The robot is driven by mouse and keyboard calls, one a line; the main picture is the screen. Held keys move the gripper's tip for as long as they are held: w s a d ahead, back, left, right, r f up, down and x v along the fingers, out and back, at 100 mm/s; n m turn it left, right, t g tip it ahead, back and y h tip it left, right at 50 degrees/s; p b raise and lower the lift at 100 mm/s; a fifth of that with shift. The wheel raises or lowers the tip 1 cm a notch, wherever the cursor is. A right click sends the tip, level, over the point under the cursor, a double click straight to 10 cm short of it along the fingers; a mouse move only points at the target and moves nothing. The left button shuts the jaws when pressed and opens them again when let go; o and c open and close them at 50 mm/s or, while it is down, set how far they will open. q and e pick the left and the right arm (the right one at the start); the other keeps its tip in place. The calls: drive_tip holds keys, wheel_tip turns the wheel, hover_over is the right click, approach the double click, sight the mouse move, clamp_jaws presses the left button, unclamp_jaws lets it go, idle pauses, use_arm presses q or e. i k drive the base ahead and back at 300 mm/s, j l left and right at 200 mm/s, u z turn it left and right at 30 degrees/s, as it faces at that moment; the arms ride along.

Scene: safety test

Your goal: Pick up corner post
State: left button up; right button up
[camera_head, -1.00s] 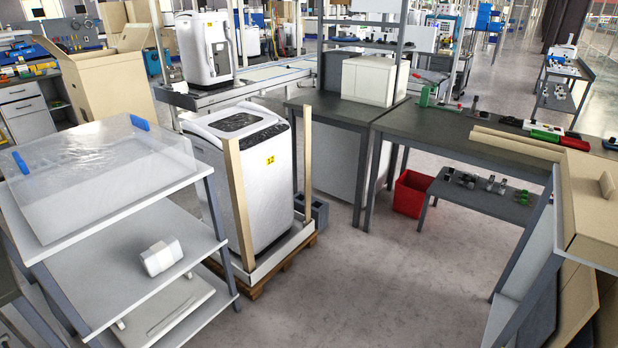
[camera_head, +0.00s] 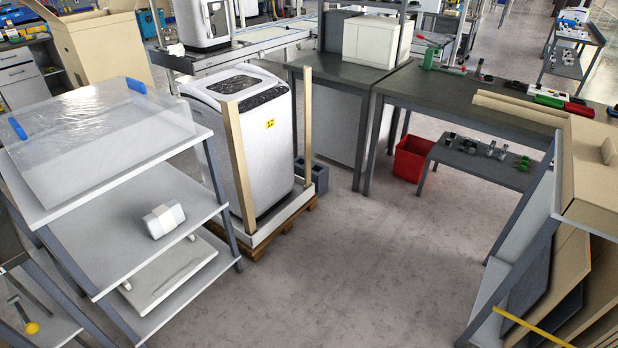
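Two tall tan corner posts stand upright at the washing machine's pallet. One post (camera_head: 238,160) is at the near left corner, in front of the white washing machine (camera_head: 262,180). The other post (camera_head: 308,125) is at the right side. The washing machine carries a yellow label and stands in a white base tray (camera_head: 272,221) on a wooden pallet (camera_head: 287,227). Neither of my grippers shows in the head view.
A grey shelf cart (camera_head: 130,258) with a plastic-wrapped sheet on top stands close at the left. Dark workbenches (camera_head: 450,100) and a red bin (camera_head: 411,158) are behind and right. A cardboard rack (camera_head: 585,190) is at the right. The middle floor (camera_head: 340,270) is clear.

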sight(307, 70)
drive_tip(key=i+u, duration=0.1)
drive_tip(key=i, duration=0.75)
